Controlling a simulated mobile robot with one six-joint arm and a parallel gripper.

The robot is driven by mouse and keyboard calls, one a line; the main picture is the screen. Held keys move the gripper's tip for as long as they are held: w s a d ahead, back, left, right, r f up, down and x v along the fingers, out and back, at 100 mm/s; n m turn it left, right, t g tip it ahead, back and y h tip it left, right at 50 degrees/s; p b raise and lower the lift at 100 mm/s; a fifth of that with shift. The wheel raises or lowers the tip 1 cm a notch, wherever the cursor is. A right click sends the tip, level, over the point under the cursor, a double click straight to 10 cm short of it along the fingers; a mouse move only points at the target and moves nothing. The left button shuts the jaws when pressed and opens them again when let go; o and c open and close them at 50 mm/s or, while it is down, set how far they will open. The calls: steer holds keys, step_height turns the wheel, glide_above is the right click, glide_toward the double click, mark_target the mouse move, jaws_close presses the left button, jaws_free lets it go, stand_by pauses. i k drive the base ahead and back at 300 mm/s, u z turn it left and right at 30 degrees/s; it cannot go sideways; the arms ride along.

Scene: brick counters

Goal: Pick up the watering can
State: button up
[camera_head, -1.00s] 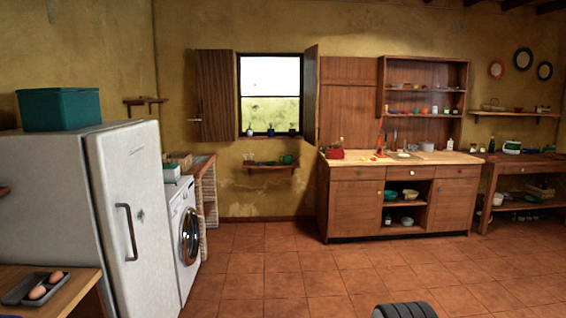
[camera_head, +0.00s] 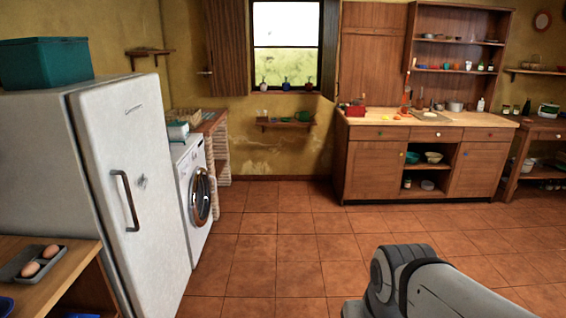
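I cannot make out a watering can for certain. A small green object (camera_head: 303,116) stands on the low wall shelf (camera_head: 285,125) under the window; it is too small to tell whether it is the can. A red object (camera_head: 355,108) sits at the left end of the wooden counter (camera_head: 470,121), also too small to identify. Part of my arm shows at the lower right, over the floor. My gripper is out of view.
A white fridge (camera_head: 120,160) with a teal box (camera_head: 45,64) on top stands at left. A washing machine (camera_head: 194,195) is beyond it. A table (camera_head: 55,283) with an egg tray (camera_head: 32,262) is at lower left. The tiled floor (camera_head: 275,245) ahead is clear.

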mark_target(303, 116)
steer(key=u, duration=0.2)
steer(key=i, duration=1.55)
steer(key=u, duration=0.2)
steer(key=i, duration=3.2)
steer(key=z, duration=0.25)
steer(key=i, duration=1.6)
steer(key=z, duration=0.5)
steer(key=i, duration=2)
steer(key=z, duration=0.35)
